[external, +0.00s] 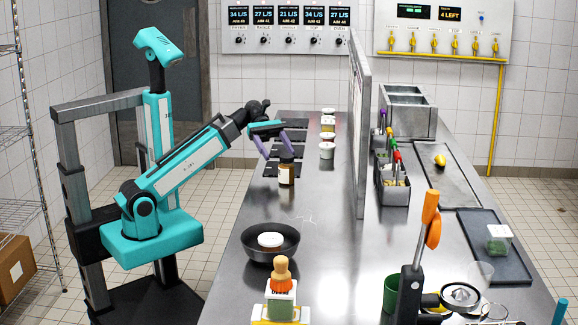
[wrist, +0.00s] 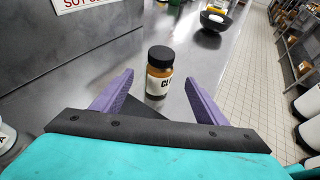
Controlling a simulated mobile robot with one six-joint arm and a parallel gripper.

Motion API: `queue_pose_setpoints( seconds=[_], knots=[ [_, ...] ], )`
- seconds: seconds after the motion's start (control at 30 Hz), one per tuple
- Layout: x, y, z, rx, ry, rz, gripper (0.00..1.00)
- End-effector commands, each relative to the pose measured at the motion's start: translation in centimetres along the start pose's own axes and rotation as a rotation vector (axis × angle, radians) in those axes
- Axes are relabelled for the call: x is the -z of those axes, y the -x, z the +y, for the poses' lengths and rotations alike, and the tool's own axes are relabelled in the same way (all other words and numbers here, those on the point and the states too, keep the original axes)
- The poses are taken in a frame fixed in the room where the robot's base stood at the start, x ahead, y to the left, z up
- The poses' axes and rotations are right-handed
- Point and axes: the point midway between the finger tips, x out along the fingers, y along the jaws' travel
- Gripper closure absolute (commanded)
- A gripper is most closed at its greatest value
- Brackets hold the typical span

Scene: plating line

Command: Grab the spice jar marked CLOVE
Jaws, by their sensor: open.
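A jar with a black lid and amber contents (external: 286,173) stands upright on the steel counter (external: 225,295). In the wrist view the jar stands ahead, between the two spread fingertips of my gripper (wrist: 158,80). I see no contact, and the fingers hold nothing.
Several white-lidded jars (external: 327,150) stand in a row farther back; dark mats lie left of them.

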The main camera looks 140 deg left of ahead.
Motion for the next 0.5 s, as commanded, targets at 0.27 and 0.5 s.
queue_pose_setpoints(
  seconds=[0.27,0.5],
  knots=[
    [0.1,-3.6,-0.1,0.003,-0.001,0.000,0.33],
    [0.1,-6.2,-0.1,0.002,0.000,-0.001,0.33]
  ],
)
